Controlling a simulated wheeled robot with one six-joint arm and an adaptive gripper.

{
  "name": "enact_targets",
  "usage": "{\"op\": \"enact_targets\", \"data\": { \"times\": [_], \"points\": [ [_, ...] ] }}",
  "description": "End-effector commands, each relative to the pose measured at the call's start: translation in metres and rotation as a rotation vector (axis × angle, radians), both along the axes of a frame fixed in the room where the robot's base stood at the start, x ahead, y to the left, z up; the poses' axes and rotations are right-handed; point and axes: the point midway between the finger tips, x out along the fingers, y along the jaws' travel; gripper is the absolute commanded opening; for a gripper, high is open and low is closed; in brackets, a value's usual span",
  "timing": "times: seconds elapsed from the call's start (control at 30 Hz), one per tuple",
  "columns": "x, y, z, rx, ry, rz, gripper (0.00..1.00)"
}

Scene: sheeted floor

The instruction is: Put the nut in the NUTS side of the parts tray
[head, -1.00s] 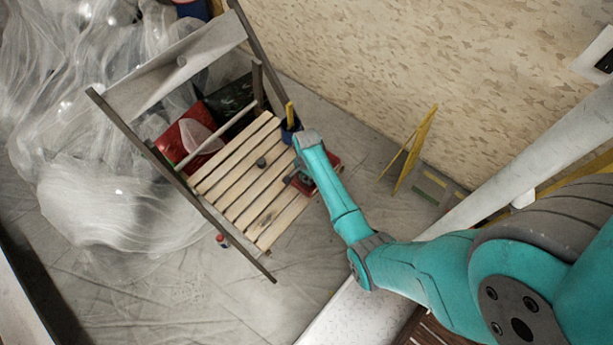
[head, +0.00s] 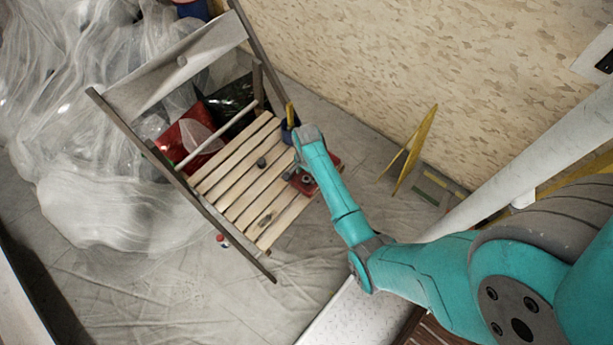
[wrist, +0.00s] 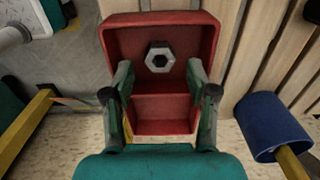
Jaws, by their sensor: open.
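The red parts tray (wrist: 180,21) has two compartments split by a cross wall in the wrist view. A grey hex nut (wrist: 159,57) lies flat in the larger, far compartment; the near compartment looks empty. I cannot read any side label. My gripper (wrist: 159,78) is open over the tray, with one finger to each side and the nut beyond the fingertips, apart from both. In the head view the tray (head: 303,187) sits at the right edge of the slatted chair seat, partly hidden by my arm.
The wooden slatted chair (head: 232,178) carries a small dark piece (head: 261,162) and a greyish item (head: 265,219). A blue cup (wrist: 262,125) with a yellow-handled tool stands beside the tray. A yellow folding stand (head: 413,150) is near the wall. Plastic sheeting covers the left.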

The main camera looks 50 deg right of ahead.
Motion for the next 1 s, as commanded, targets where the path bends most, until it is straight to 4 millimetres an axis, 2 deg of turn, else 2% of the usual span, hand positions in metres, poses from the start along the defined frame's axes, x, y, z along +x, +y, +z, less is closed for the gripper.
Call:
{"op": "enact_targets", "data": {
  "times": [0.3,0.5,0.8,0.9,1.0],
  "points": [
    [0.001,0.000,0.064,-0.002,-0.003,0.000,0.58],
    [0.000,0.000,0.088,-0.001,-0.001,0.000,0.58],
    [0.000,0.000,0.096,0.000,-0.001,0.001,0.58],
    [-0.005,0.006,0.089,-0.007,-0.013,0.021,0.58],
    [-0.016,0.020,0.074,-0.025,-0.052,0.076,0.58]
  ]
}}
